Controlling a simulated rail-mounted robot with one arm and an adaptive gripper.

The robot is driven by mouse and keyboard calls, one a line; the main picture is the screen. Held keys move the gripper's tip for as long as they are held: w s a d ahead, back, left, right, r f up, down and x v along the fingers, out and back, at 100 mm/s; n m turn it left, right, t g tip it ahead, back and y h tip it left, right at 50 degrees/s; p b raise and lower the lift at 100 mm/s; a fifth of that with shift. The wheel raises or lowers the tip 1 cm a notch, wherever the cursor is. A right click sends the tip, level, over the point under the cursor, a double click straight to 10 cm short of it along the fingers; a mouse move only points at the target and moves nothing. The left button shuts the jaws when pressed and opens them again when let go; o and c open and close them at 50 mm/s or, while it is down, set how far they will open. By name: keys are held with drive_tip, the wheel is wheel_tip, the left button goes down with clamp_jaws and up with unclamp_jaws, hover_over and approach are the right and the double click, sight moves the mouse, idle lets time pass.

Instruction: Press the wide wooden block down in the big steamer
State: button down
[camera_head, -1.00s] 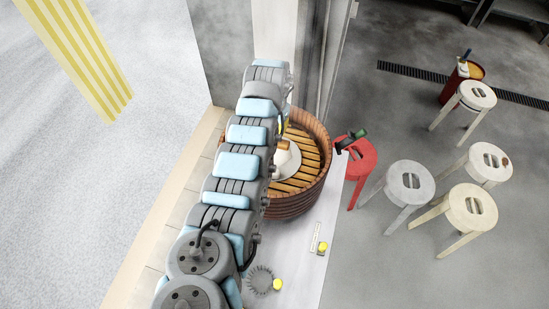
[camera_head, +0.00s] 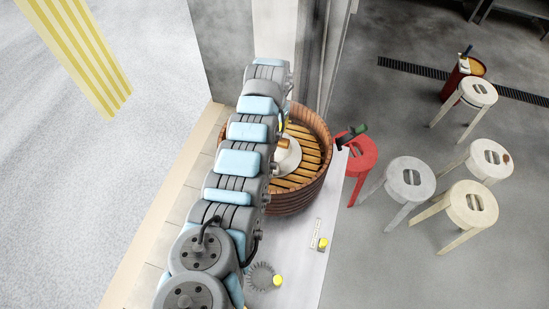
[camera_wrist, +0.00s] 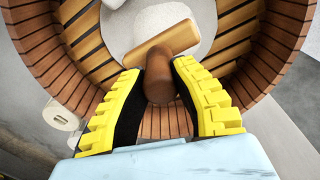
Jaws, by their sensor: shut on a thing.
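The big steamer (camera_head: 292,205) is a round wooden tub with a slatted floor, on the counter behind my arm in the head view. Its slatted inside wall (camera_wrist: 285,45) surrounds my gripper in the wrist view. A wooden block (camera_wrist: 160,42) with a wide bar and a rounded handle lies ahead of my gripper. My gripper (camera_wrist: 160,75) has yellow and black fingers shut on the handle. The bar lies over a pale round mass (camera_wrist: 140,18) on the slats; whether they touch I cannot tell. In the head view, my arm hides most of the block and my gripper.
The pale counter (camera_head: 300,250) holds a yellow-topped item (camera_head: 322,243) and a grey coiled item (camera_head: 262,277) near the front. A red stool (camera_head: 358,158) with a dark bottle (camera_head: 352,135) stands close to the steamer's right. Several pale stools stand farther right.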

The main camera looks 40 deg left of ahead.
drive_tip(key=shift+f+b, duration=1.95)
drive_tip(key=shift+f, duration=1.3)
idle(1.8)
drive_tip(key=shift+r+p, duration=0.5)
drive_tip(key=shift+r, duration=0.15)
idle(0.5)
drive_tip(key=shift+r+p, duration=1.5)
drive_tip(key=shift+r, duration=1.15)
drive_tip(key=shift+r+p, duration=0.75)
drive_tip(key=shift+r, duration=2.85)
